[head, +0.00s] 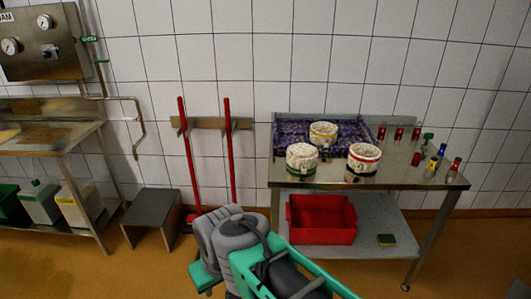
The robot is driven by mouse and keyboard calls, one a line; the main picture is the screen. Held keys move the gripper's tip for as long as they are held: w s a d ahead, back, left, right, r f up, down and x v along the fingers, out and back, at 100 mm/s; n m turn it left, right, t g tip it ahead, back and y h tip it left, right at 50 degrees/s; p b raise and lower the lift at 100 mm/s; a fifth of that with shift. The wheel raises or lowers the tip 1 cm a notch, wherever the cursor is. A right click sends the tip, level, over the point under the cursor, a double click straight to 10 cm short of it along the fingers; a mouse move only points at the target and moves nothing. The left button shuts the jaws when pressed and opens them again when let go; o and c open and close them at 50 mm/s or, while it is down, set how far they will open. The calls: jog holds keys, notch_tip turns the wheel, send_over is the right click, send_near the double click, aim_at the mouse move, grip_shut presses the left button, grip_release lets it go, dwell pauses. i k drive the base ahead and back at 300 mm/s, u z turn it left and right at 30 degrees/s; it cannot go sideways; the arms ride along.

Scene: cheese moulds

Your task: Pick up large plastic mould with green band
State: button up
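Three white moulds with pale contents stand on the steel table (400,179). The front left mould (302,160) has a green band around its lower part and stands near the table's left front edge. The front right mould (364,160) shows a red band near its rim. A mould with a yellowish band (323,134) stands behind them, on or against a purple patterned sheet. My grey and teal arm shows at the bottom middle, below and in front of the table. I cannot make out my gripper's fingers.
A purple patterned sheet (288,132) covers the table's back left. Several small red, yellow and blue items stand at its right. A red crate (321,220) and a sponge (386,240) are on the lower shelf. A steel stool (152,208) and red-handled tools (229,150) stand left.

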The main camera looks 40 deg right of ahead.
aim_at(301, 158)
jog(key=z, duration=0.1)
jog(key=i, duration=1)
jog(key=z, duration=0.6)
